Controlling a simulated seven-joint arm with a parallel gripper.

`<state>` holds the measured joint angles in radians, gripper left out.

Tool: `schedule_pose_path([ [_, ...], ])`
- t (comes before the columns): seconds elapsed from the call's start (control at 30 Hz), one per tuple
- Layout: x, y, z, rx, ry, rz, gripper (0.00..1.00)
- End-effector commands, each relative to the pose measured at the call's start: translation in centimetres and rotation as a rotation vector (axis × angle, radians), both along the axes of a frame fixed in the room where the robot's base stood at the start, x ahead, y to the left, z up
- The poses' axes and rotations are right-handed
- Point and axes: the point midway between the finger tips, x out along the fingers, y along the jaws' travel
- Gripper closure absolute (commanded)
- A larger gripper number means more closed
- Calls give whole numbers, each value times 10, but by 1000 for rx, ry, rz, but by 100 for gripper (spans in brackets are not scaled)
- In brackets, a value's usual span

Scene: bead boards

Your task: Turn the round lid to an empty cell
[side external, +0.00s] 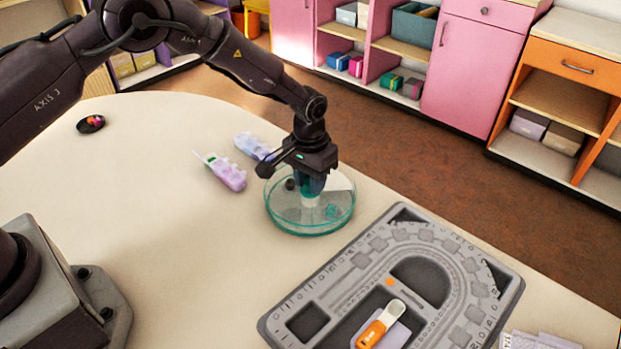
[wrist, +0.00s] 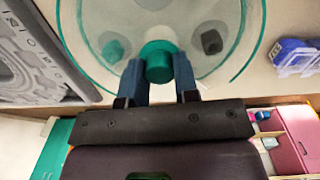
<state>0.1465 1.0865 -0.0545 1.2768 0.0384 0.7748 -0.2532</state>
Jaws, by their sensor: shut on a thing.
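The round lid (side external: 341,215) is clear with a teal rim and sits on a round clear container on the table. It also shows in the wrist view (wrist: 88,60), where a green knob (wrist: 158,63) stands at its middle. My gripper (side external: 310,188) is over the lid from above, its two blue fingers (wrist: 160,80) on either side of the knob and shut on it. Through the lid I see a dark piece (wrist: 211,41) in one cell and a teal piece (wrist: 113,48) in another. The cell under the lid's opening is hard to tell.
A grey bead board (side external: 335,285) with an orange-handled tool (side external: 380,326) lies to the front right.

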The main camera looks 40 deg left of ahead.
Motion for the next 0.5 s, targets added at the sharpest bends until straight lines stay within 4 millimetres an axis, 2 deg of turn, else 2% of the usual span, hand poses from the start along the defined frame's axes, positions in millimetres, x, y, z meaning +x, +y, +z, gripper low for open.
schedule_pose_path([
  [0.5,0,-1,1,-1,-2,487,100],
])
